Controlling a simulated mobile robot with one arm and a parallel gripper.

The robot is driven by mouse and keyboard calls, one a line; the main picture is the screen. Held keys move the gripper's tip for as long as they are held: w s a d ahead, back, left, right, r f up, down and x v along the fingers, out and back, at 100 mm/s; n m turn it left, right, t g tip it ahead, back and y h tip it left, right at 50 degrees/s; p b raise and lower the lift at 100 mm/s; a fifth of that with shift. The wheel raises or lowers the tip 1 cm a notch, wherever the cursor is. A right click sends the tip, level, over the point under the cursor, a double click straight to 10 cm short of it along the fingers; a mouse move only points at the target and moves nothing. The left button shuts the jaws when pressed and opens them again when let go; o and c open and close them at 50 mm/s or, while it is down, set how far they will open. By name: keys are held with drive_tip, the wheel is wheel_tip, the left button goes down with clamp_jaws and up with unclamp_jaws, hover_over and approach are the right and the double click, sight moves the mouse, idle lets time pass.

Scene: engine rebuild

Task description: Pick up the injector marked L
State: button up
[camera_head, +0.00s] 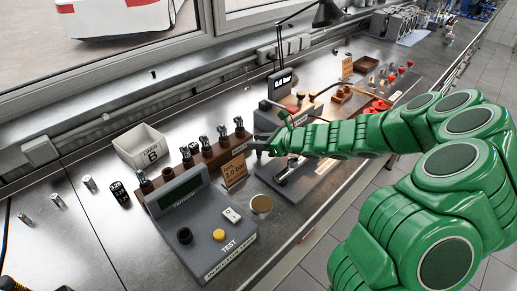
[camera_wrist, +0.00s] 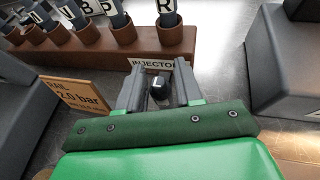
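Several injectors stand upright in a brown rack (camera_head: 213,159), which carries an "INJECTOR" label. In the wrist view the rack (camera_wrist: 95,44) spans the top left, and the injectors' white tags show letters. A small dark rounded thing (camera_wrist: 159,88) shows between the fingers, apparently untouched. The gripper (camera_head: 257,148) also shows in the head view.
A grey tester box (camera_head: 200,220) stands in front of the rack, with a "2.0 bar" card (camera_head: 234,170) beside it. A white bin marked B (camera_head: 141,146) is behind. A device with a display (camera_head: 282,84) stands to the right. Small cylinders stand at left.

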clamp_jaws()
drive_tip(key=shift+r, duration=0.1)
drive_tip(key=shift+r, duration=0.55)
drive_tip(key=s+d+r, duration=0.3)
drive_tip(key=s+r, duration=0.8)
drive_tip(key=s, duration=0.2)
drive_tip(key=shift+s+r, duration=0.3)
drive_tip(key=shift+r, duration=0.05)
